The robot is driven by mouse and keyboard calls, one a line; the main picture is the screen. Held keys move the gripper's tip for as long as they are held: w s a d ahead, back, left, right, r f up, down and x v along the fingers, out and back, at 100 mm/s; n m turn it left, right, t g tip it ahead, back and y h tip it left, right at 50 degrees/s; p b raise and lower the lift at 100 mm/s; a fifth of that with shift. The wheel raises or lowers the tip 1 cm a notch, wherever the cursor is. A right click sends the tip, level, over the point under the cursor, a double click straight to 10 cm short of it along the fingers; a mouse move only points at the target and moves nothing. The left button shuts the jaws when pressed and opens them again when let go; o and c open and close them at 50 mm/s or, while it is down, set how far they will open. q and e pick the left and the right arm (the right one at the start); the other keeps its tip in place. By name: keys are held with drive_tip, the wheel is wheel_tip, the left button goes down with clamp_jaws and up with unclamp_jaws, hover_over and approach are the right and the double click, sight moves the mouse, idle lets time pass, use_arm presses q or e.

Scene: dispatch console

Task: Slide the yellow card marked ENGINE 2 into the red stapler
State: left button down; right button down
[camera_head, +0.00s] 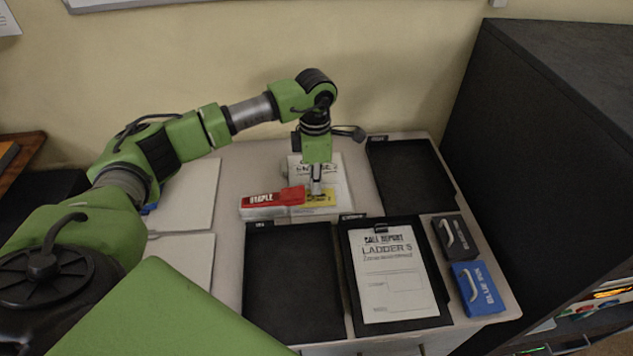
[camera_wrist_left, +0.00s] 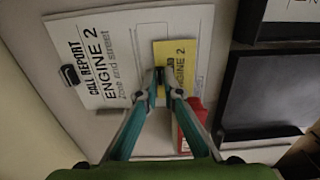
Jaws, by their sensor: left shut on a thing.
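The yellow card (camera_wrist_left: 174,52) marked ENGINE 2 is at my left gripper, which comes down from above. My left gripper (camera_head: 316,192) is shut on the card, and its fingertips also show on the card in the left wrist view (camera_wrist_left: 160,78). In the head view a strip of the yellow card (camera_head: 327,197) shows around the fingers. The red stapler (camera_head: 272,199) lies just left of the card and its right end meets the card's edge. The stapler also shows in the left wrist view (camera_wrist_left: 187,128), partly behind a finger. I cannot tell whether the card is between its jaws.
Black trays stand at back right (camera_head: 455,205) and front (camera_head: 250,290); another holds a LADDER 5 report (camera_head: 395,285). A black box (camera_head: 455,240) and blue box (camera_head: 477,288) sit at right.

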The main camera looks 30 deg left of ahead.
use_arm(q)
drive_tip(key=shift+s+a, duration=0.15)
drive_tip(key=shift+a, duration=0.05)
drive_tip(key=shift+s+a, duration=0.25)
drive_tip(key=shift+a, duration=0.1)
idle(0.4)
drive_tip(key=shift+s+a+f+b, duration=0.1)
drive_tip(key=shift+s+a+b, duration=0.2)
drive_tip(key=shift+a, duration=0.1)
idle(1.0)
drive_tip(key=c, duration=2.2)
unclamp_jaws()
drive_tip(key=shift+c, duration=0.2)
drive_tip(key=shift+o, duration=0.5)
drive_tip(key=shift+w+f, duration=0.1)
drive_tip(key=shift+f, duration=0.15)
drive_tip(key=shift+s, duration=0.2)
drive_tip(key=shift+c, duration=0.5)
